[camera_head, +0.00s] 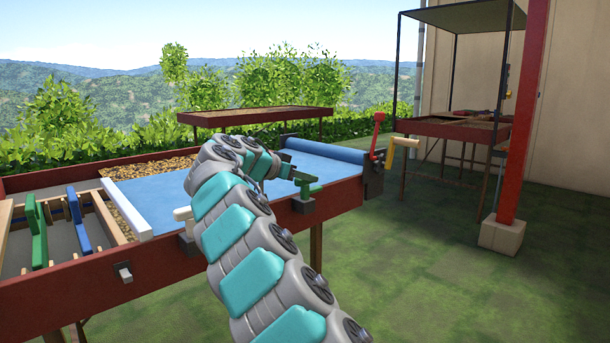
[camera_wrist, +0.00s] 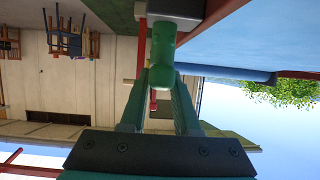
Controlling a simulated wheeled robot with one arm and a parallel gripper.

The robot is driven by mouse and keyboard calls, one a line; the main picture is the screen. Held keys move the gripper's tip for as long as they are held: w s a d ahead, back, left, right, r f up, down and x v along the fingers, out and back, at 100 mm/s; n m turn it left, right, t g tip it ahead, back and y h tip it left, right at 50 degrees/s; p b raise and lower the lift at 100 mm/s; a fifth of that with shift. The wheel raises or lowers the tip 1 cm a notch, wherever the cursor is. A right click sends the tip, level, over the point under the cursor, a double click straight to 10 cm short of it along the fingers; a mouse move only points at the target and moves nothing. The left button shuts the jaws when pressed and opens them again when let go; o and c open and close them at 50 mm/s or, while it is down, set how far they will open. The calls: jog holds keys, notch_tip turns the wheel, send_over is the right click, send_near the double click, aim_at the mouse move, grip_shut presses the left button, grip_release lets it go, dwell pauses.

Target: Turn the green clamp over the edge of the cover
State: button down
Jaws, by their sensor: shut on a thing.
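The green clamp (camera_head: 309,189) is mounted on a grey block on the red front rail of the drying bed, at the near edge of the blue cover (camera_head: 320,172). In the head view its green arm lies roughly level. My gripper (camera_head: 289,172) reaches it from the left, above the rail. In the wrist view the green clamp (camera_wrist: 163,45) sits between the two fingers of my gripper (camera_wrist: 162,76), which is shut on it. The contact at the fingertips is partly hidden by the clamp. My arm hides part of the cover and the rail.
A white clamp (camera_head: 182,214) and a grey one (camera_head: 123,272) are on the same rail to the left. A white bar (camera_head: 126,208) crosses the bed. Grass lies open to the right.

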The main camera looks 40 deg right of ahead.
jog(key=shift+m+g, duration=0.3)
dwell(0.5)
jog(key=c, duration=0.6)
grip_release()
jog(key=shift+c, duration=0.2)
jog(key=v, duration=0.7)
jog(key=shift+a+b, duration=0.3)
jog(key=shift+a, duration=0.1)
jog(key=shift+r, duration=0.15)
